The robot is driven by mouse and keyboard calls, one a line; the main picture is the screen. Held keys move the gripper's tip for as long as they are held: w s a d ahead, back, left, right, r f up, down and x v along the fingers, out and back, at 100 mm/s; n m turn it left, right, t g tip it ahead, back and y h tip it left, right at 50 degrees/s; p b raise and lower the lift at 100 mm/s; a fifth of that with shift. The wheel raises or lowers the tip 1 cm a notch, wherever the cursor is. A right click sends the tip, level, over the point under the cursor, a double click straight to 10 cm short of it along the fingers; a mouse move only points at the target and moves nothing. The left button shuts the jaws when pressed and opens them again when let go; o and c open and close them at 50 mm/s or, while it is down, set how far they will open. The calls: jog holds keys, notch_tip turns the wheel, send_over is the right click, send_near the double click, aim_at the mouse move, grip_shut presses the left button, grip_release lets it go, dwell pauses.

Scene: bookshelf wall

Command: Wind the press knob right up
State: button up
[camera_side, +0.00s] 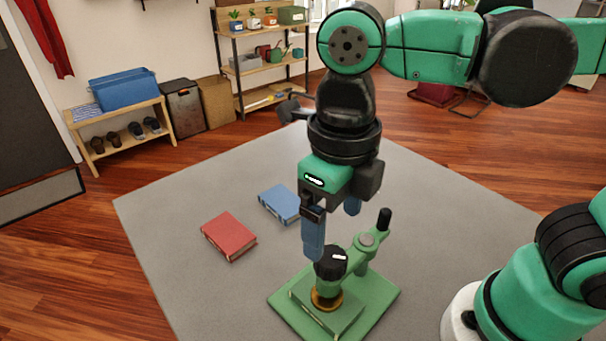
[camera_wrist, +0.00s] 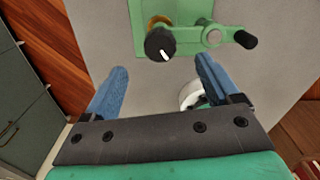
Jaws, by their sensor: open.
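The green press (camera_side: 365,306) stands on the grey table, with its black knob (camera_side: 331,263) on top above a brass collar (camera_side: 326,297). The knob has a white pointer mark. A green arm with a black handle (camera_side: 384,219) reaches from the press to the right. My gripper (camera_side: 332,232) hangs over the press with its blue fingers apart and nothing between them. In the wrist view the knob (camera_wrist: 160,44) shows beyond the open fingertips (camera_wrist: 161,62), roughly midway between them. The fingers appear apart from the knob.
A red book (camera_side: 229,236) and a blue book (camera_side: 280,203) lie on the grey table (camera_side: 170,215) left of my gripper. The table left and behind them is bare. A wooden bench with a blue bin (camera_side: 123,88) and a shelf stand farther back.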

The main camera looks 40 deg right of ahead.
aim_at(332, 256)
jog(key=m, duration=0.9)
jog(key=shift+f+m, duration=0.15)
jog(key=shift+m, duration=0.15)
jog(key=shift+f, duration=2.8)
grip_shut()
